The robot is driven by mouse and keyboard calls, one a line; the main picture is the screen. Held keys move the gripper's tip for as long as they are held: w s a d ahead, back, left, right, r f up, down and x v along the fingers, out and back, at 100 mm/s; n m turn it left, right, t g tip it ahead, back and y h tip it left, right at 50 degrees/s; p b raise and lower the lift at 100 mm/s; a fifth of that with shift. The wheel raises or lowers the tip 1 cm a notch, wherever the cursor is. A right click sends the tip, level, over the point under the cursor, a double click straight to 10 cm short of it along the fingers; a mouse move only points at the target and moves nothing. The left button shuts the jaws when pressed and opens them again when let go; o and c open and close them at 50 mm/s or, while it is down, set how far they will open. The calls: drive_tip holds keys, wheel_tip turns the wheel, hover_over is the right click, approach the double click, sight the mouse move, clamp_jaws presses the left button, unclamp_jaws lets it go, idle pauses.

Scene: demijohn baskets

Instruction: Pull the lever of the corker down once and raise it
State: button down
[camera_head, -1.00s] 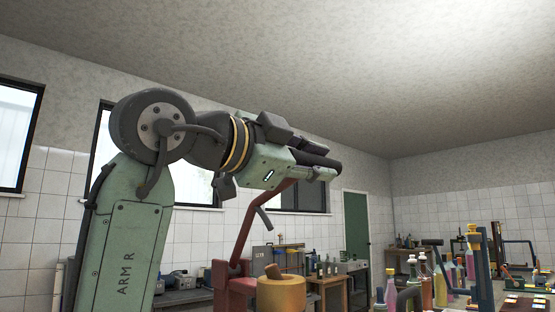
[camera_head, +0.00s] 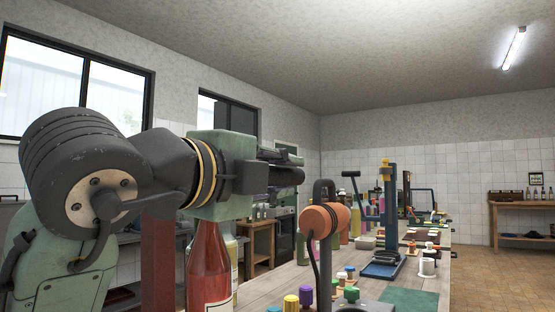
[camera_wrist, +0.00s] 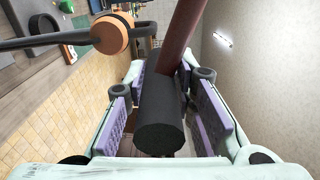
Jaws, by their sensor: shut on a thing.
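The lever of the corker is a dark red bar (camera_wrist: 181,38) with a thick black grip (camera_wrist: 160,115), seen in the wrist view. The black grip lies between the purple pads of my gripper (camera_wrist: 160,100), which is shut on it. In the head view my gripper (camera_head: 285,165) points right, at about the height of the bottles' tops or above. A dark red upright (camera_head: 158,262), seemingly part of the corker, shows below my arm. My arm hides the lever and most of the corker in the head view.
A red bottle (camera_head: 208,268) stands below my gripper. An orange cylinder (camera_head: 325,220) on a dark curved stand is close to its right and shows in the wrist view too. Several small coloured caps and a blue stand (camera_head: 385,265) occupy the bench. Open floor lies at the right.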

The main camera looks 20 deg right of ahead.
drive_tip(key=shift+w+f, duration=0.1)
drive_tip(key=shift+f, duration=0.85)
drive_tip(key=c, duration=1.4)
unclamp_jaws()
drive_tip(key=shift+w+a, duration=0.1)
drive_tip(key=shift+o, duration=0.2)
drive_tip(key=shift+r, duration=0.1)
drive_tip(key=v, duration=1.2)
